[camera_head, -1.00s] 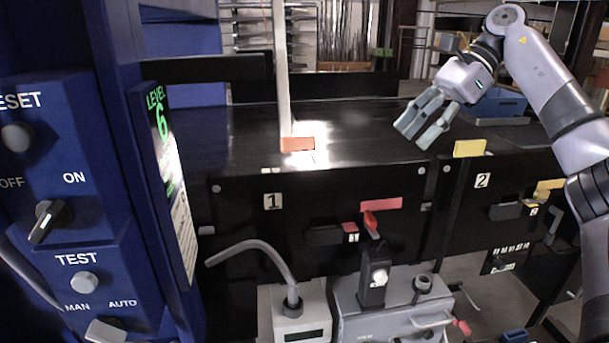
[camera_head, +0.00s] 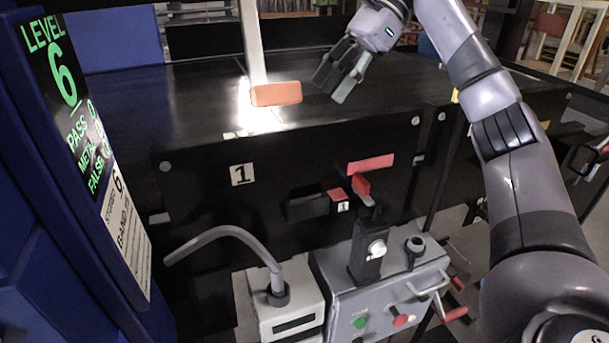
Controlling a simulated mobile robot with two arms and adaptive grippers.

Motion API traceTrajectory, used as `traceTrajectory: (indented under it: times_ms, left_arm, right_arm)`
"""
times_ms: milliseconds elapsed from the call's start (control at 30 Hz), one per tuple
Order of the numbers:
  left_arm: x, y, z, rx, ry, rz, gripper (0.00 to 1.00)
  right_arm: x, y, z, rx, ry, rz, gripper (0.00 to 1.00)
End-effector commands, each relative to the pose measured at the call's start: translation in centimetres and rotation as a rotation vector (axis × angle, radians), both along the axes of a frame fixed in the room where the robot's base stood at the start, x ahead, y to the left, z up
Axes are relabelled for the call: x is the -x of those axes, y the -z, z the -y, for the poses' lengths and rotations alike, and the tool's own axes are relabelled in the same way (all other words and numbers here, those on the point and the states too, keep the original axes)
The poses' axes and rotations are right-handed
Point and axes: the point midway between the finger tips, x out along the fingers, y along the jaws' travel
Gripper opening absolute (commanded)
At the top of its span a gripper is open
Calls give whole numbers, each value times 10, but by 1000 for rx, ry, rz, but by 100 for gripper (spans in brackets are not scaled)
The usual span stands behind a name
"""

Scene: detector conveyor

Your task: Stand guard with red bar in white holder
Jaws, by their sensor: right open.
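An orange-red bar (camera_head: 276,94) shows at the lower end of an upright white post (camera_head: 253,42), over the black conveyor top. I cannot tell whether it is attached to the post. A second, flat red bar (camera_head: 371,163) is on the black front panel below, right of the number 1 label. My right gripper (camera_head: 333,88) is open and empty above the conveyor top, a little right of the orange-red bar and apart from it. No separate white holder is clearly visible. My left gripper is out of view.
A blue cabinet with a green LEVEL 6 display (camera_head: 62,72) stands close on the left. A grey control box (camera_head: 385,290) and a white box with a curved grey tube (camera_head: 285,307) are below the front panel. The conveyor top (camera_head: 190,100) left of the post is bare.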

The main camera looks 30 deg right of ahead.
Motion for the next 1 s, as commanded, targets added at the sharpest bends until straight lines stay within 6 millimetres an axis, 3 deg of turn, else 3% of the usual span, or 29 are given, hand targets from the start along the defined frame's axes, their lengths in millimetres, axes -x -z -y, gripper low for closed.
traceTrajectory:
  times_ms: [33,133,233,633,800,1000]
  left_arm:
    - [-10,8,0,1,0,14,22]
    - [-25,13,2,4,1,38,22]
    - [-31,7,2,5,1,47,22]
    - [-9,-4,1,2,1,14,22]
    - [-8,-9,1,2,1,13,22]
    - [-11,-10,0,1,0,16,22]
  right_arm:
    - [-1,12,-6,0,-4,-2,49]
    - [-3,23,-15,-1,-3,-1,49]
    - [-5,30,-23,2,0,-3,49]
    - [-4,54,-47,2,0,-3,49]
    - [-6,71,-62,2,0,-2,49]
    - [-7,77,-65,-1,1,0,49]
